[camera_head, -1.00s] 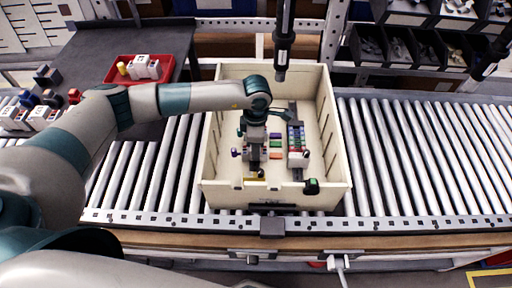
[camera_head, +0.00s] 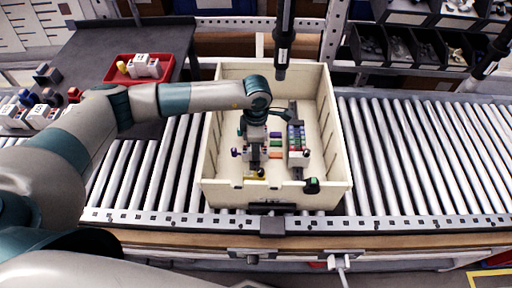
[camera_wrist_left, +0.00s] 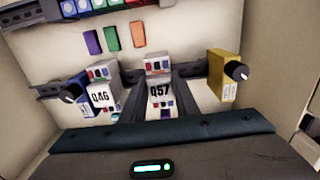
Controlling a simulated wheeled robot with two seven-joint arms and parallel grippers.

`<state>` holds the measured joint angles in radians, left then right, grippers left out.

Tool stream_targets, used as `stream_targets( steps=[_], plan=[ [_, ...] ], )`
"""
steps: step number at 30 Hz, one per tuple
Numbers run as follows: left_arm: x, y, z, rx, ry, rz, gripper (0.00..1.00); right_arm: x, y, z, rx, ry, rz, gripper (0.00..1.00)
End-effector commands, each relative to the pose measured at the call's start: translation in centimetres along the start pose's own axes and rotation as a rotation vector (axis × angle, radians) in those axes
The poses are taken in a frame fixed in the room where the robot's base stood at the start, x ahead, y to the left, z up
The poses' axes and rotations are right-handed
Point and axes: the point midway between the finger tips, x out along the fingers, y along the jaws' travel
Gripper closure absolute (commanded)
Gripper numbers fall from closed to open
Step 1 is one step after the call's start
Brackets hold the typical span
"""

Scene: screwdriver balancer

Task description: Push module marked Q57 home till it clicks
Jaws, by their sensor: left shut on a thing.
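The white module marked Q57 (camera_wrist_left: 160,94) sits at the middle of the left wrist view, on the line of a dark rail (camera_wrist_left: 194,68). My left gripper (camera_wrist_left: 159,98) has its two dark fingers on either side of it and is shut on it. Whether the module is fully seated cannot be told. In the head view my left gripper (camera_head: 254,148) points down into the crate and hides most of the module. A similar module marked Q46 (camera_wrist_left: 101,96) stands to its left in the wrist view, apart from it. My right gripper is not in view.
A yellow block with a black knob (camera_wrist_left: 224,76) stands right of Q57, a blue one (camera_wrist_left: 72,93) left of Q46. The pale crate (camera_head: 214,184) has walls around the work. A second rail bears several coloured modules (camera_head: 297,135). A red tray (camera_head: 116,74) lies outside, left.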

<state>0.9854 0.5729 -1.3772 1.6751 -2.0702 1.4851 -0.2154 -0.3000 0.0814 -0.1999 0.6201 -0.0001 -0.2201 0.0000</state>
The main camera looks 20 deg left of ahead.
Motion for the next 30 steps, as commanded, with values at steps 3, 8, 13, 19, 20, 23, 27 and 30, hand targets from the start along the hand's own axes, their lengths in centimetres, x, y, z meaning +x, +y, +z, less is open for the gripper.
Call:
stream_targets(
  steps=[3,8,13,19,20,23,27,30],
  plan=[
    [0.32,-0.14,-0.02,0.001,0.001,-0.003,0.99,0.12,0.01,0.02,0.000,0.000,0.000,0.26],
    [0.32,-0.14,-0.03,0.000,0.001,-0.003,0.99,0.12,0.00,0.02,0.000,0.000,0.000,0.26],
    [0.30,-0.10,-0.03,0.000,0.001,-0.002,0.99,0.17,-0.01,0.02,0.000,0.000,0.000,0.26],
    [0.36,-0.07,-0.03,0.000,0.001,-0.001,0.99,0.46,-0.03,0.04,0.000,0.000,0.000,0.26],
    [0.36,-0.07,-0.03,0.000,0.001,-0.001,0.99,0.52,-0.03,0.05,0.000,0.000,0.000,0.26],
    [0.39,-0.06,-0.03,0.000,0.001,-0.001,0.99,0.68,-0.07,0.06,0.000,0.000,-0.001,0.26],
    [0.39,-0.06,-0.03,0.000,0.001,-0.001,0.99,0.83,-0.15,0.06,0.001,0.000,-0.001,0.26],
    [0.38,-0.06,-0.03,0.000,0.001,-0.001,0.99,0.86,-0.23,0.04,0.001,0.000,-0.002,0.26]
  ],
)
